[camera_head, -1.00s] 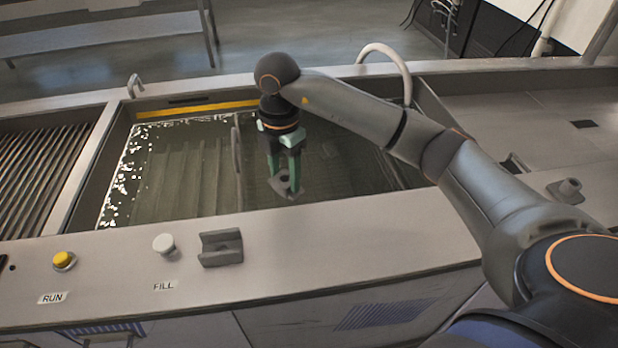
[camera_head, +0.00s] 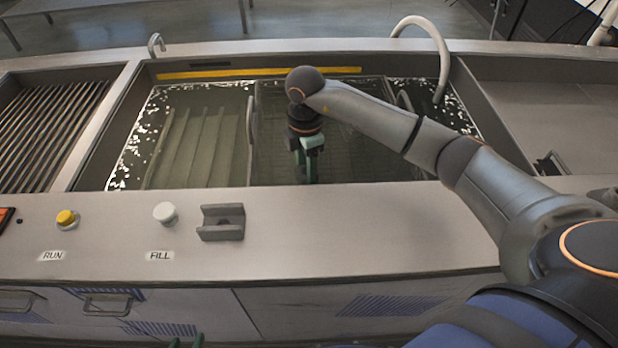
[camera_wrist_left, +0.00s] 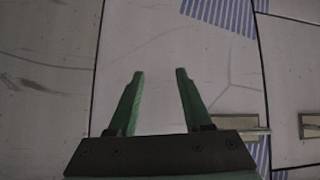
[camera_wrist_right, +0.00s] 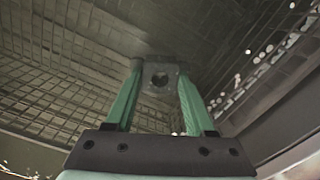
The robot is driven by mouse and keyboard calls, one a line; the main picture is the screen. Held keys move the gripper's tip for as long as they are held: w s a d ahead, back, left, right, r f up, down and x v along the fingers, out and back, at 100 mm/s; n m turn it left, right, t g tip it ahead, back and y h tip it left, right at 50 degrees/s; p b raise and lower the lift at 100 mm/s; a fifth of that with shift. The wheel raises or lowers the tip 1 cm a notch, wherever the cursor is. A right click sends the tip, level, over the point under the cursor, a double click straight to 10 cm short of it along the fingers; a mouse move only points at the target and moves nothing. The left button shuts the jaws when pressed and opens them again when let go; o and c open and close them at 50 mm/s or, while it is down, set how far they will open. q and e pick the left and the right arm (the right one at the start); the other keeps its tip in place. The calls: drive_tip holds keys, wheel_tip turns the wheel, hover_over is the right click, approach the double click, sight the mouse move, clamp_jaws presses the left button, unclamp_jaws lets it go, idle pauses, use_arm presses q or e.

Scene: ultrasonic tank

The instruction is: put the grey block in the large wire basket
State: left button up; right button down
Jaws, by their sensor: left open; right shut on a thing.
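The grey block (camera_wrist_right: 160,76), with a round hole in its face, is between the fingertips of my right gripper (camera_wrist_right: 160,92) in the right wrist view. That gripper is shut on it. In the head view, my right gripper (camera_head: 308,172) points down over the large wire basket (camera_head: 272,125) in the tank, and the block cannot be made out there. Wire mesh (camera_wrist_right: 50,75) surrounds the block in the right wrist view; whether it touches the mesh is unclear. My left gripper (camera_wrist_left: 158,95) is open and empty, facing the cabinet front; its tips (camera_head: 185,342) show at the head view's bottom edge.
The tank's front counter (camera_head: 330,225) carries a grey U-shaped holder (camera_head: 222,222), a white FILL knob (camera_head: 165,213) and a yellow RUN knob (camera_head: 67,219). A curved pipe (camera_head: 440,55) rises at the tank's back right. A ribbed drainer (camera_head: 45,130) is at left.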

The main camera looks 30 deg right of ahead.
sight(306, 182)
drive_tip(key=shift+f+b, duration=0.3)
drive_tip(key=shift+f, duration=2.2)
drive_tip(key=shift+f, duration=0.2)
drive_tip(key=c, duration=0.6)
unclamp_jaws()
drive_tip(key=o, duration=0.3)
drive_tip(key=shift+o, duration=0.2)
